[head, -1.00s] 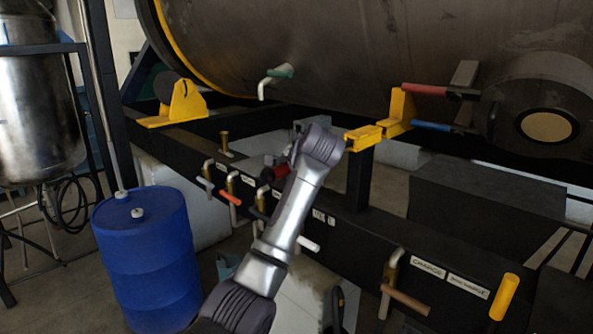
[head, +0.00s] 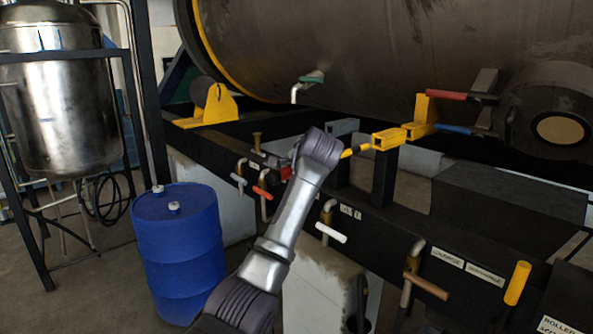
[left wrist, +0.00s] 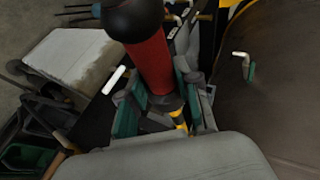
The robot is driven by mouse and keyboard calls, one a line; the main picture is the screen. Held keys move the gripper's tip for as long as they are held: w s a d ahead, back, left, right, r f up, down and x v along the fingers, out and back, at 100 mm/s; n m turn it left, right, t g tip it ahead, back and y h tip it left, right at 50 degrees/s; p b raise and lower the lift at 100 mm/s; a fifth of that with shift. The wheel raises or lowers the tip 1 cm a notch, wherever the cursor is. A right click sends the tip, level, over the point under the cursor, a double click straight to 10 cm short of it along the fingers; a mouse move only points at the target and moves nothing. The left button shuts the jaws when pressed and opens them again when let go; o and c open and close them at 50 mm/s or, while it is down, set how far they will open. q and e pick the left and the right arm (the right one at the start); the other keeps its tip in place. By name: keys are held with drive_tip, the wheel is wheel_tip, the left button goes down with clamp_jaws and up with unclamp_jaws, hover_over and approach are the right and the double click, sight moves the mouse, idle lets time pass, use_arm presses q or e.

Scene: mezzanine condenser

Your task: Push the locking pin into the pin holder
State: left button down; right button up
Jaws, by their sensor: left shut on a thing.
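The locking pin has a red grip and a black knob, seen in the left wrist view (left wrist: 152,62), with a yellow part below the fingers. My left gripper (left wrist: 160,106) is shut on it, its green-padded fingers on either side near the base of the grip. In the head view my wrist hides most of the pin; a yellow piece of it (head: 356,151) shows right of the wrist, pointing at the pin holder. The yellow pin holder (head: 390,138) sits just right of that piece. I cannot tell whether the tip touches or enters it. My right gripper is out of view.
The large tank (head: 400,50) hangs over the dark frame beam. Red and blue handles (head: 452,128) stick out right of the holder. Valve handles line the beam, including a white one (head: 330,232). A blue drum (head: 180,250) stands at left.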

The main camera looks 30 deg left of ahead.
sight(276, 175)
use_arm(q)
drive_tip(key=shift+w, duration=0.15)
drive_tip(key=shift+s+a, duration=0.15)
drive_tip(key=shift+s, duration=0.05)
drive_tip(key=shift+s+a+b, duration=0.25)
drive_tip(key=shift+s+a, duration=0.1)
drive_tip(key=shift+s, duration=0.55)
drive_tip(key=shift+s+a+b, duration=0.3)
drive_tip(key=shift+s+a, duration=0.1)
drive_tip(key=shift+s, duration=0.5)
drive_tip(key=shift+s+a+b, duration=0.25)
drive_tip(key=shift+s+a, duration=0.1)
drive_tip(key=shift+s, duration=0.55)
drive_tip(key=s+a, duration=0.4)
drive_tip(key=s, duration=0.7)
drive_tip(key=s+a+p, duration=0.1)
drive_tip(key=s+a, duration=0.4)
drive_tip(key=s, duration=0.6)
drive_tip(key=shift+p, duration=0.3)
drive_tip(key=shift+a+r, duration=0.1)
